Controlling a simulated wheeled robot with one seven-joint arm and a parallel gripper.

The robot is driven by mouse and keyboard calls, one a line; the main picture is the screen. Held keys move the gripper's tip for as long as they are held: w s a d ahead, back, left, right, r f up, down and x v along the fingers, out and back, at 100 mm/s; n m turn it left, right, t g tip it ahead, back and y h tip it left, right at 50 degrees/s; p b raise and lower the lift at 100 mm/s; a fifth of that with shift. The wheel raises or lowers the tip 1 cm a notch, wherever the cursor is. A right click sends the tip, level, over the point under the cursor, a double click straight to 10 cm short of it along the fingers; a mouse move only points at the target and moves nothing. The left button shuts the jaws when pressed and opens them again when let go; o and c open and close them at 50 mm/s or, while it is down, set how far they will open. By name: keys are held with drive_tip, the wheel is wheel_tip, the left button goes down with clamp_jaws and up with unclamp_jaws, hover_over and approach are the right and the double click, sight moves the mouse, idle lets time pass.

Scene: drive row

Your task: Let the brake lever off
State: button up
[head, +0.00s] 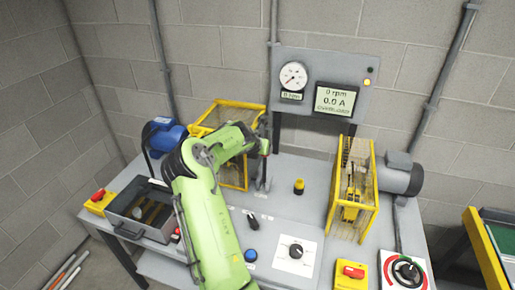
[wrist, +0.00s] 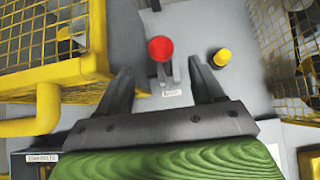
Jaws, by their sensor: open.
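The brake lever shows in the wrist view as a red round knob (wrist: 160,48) on a grey stem and bracket, with a small label plate (wrist: 171,93) in front of it. My gripper (wrist: 163,78) is open, with one dark finger on each side of the lever; neither finger appears to touch the knob. In the head view my green arm reaches over the bench and its end (head: 264,146) is above the grey lever bracket (head: 263,186). The red knob is not seen there, and the fingers are hard to make out.
Yellow mesh guards stand left (wrist: 60,60) and right (head: 352,190) of the lever. A yellow-and-black knob (head: 299,186) is just right of it. Behind stands a panel with a gauge (head: 293,76) and a display (head: 335,100) reading 0 rpm. A grey toolbox (head: 135,212) is at left.

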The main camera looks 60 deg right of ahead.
drive_tip(key=v, duration=0.5)
drive_tip(key=shift+s, duration=0.1)
idle(0.3)
